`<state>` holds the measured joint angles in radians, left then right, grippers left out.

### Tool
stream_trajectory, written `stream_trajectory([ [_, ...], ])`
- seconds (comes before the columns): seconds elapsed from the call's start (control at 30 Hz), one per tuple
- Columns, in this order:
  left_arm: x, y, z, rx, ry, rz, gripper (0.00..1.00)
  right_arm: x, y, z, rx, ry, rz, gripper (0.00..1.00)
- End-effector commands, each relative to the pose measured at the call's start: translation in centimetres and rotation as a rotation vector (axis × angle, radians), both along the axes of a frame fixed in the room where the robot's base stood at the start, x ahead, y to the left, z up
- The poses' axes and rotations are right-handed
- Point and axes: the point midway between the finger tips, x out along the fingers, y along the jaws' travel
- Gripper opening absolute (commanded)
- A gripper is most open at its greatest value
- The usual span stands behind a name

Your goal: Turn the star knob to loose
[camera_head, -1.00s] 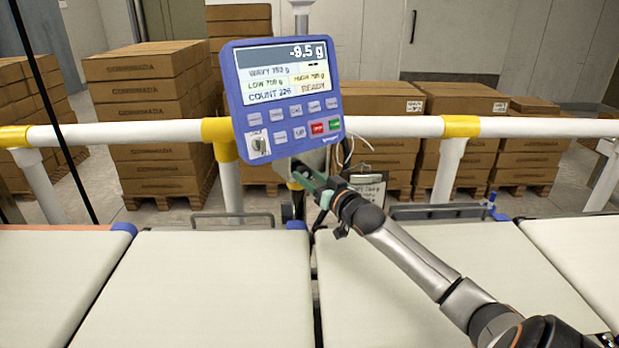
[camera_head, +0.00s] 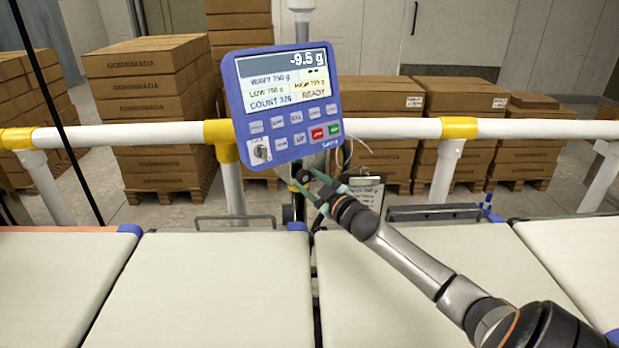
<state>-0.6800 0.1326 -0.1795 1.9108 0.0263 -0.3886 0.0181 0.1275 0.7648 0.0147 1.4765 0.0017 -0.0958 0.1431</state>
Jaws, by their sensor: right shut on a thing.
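The star knob (camera_head: 302,176) is a small dark shape on the post just below the blue display panel. My right gripper (camera_head: 306,181) reaches it from the lower right, with its greenish fingers closed around it. The fingers and the small size hide most of the knob, so I cannot read its turn position. My left gripper is not in view.
The blue display panel (camera_head: 283,104) hangs tilted above the gripper and reads -9.5 g. A white rail (camera_head: 385,128) with yellow joints runs behind. Pale belts (camera_head: 205,290) lie in front, clear of goods. A hanging tag (camera_head: 367,193) and cables are close right of the gripper.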

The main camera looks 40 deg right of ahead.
Motion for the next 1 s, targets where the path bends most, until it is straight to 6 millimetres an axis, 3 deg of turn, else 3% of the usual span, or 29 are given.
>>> stream_trajectory([
  [0.6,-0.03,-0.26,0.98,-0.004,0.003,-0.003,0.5,0.02,0.06,0.02,-0.576,0.08,0.001,0.0],
  [1.0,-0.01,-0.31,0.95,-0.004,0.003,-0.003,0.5,0.03,0.1,-0.06,-0.843,0.118,0.002,0.0],
])
